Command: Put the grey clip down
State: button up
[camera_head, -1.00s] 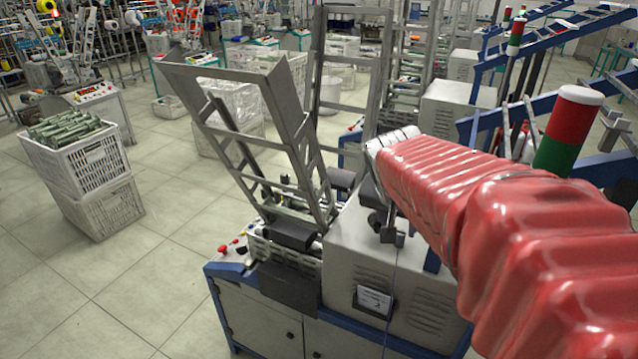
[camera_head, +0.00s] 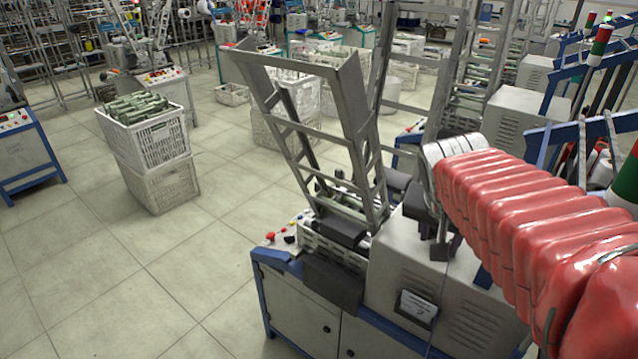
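My arm in its red ribbed cover comes in from the right, and its silver end stands over the grey winding machine (camera_head: 405,255). My gripper (camera_head: 440,243) shows only as a small dark shape below that end, in front of the machine's housing. Its fingers are too small and dark to tell open from shut. I cannot make out the grey clip; a small grey piece hangs at the gripper, but I cannot tell what it is. A thin line runs down from there across the housing.
A tall metal chute frame (camera_head: 357,110) rises on the machine. Stacked white crates (camera_head: 165,150) of green bobbins stand at the left. A red-and-green signal post (camera_head: 628,180) and blue frames stand at the right. The tiled floor (camera_head: 140,275) at the front left is clear.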

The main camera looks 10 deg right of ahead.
jog(key=s+a+f+n+y, duration=0.1)
jog(key=s+a+n, duration=0.2)
jog(key=a, duration=0.3)
jog(key=s+a+n+t+y, duration=0.1)
jog(key=s+a+n, duration=0.1)
jog(key=a, duration=0.4)
jog(key=s+a+f+n+y, duration=0.1)
jog(key=s+a+n+y, duration=0.1)
jog(key=a, duration=0.4)
jog(key=shift+s+a+f+n, duration=0.3)
jog(key=shift+s+a+n, duration=0.1)
jog(key=shift+s+n, duration=0.5)
jog(key=shift+c, duration=1)
